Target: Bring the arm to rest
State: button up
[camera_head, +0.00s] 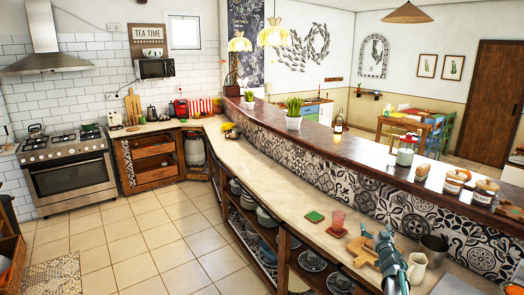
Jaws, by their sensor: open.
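My gripper (383,236) shows small at the lower right, at the end of my grey-teal arm. It is above the pale counter, beside a brown wooden board (361,252). Its jaws are open, and I see nothing held between them. Whether the fingertips touch the board or hang above it, I cannot tell. The rest of my arm runs out of the bottom of the picture.
A pink glass (338,220), a green coaster (314,216), a cream jug (416,268) and a dark metal pot (434,247) stand near my gripper. A raised wooden bar top (345,147) runs behind them. The counter further left is mostly clear.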

jog(key=s+a+f+m+g+h, duration=0.1)
jog(key=s+a+f+g, duration=0.4)
jog(key=s+a+f, duration=0.3)
jog(key=s+a+f+m+g+h, duration=0.1)
jog(key=s+a+f+g, duration=0.45)
jog(key=s+f, duration=0.55)
jog(key=s+a+f+n+g+y, duration=0.2)
jog(key=s+a+f+g, duration=0.15)
jog(key=s+a, duration=0.5)
jog(key=s+a+f+n+g+y, duration=0.15)
jog(key=s+a+f+g, duration=0.35)
jog(key=s, duration=0.6)
jog(key=s+a+f+g+b, duration=0.2)
jog(key=s+f+g+b, duration=0.3)
jog(key=s+f, duration=2.1)
jog(key=s+b, duration=0.3)
jog(key=b, duration=0.2)
jog(key=shift+s+g, duration=0.25)
jog(key=shift+g, duration=0.15)
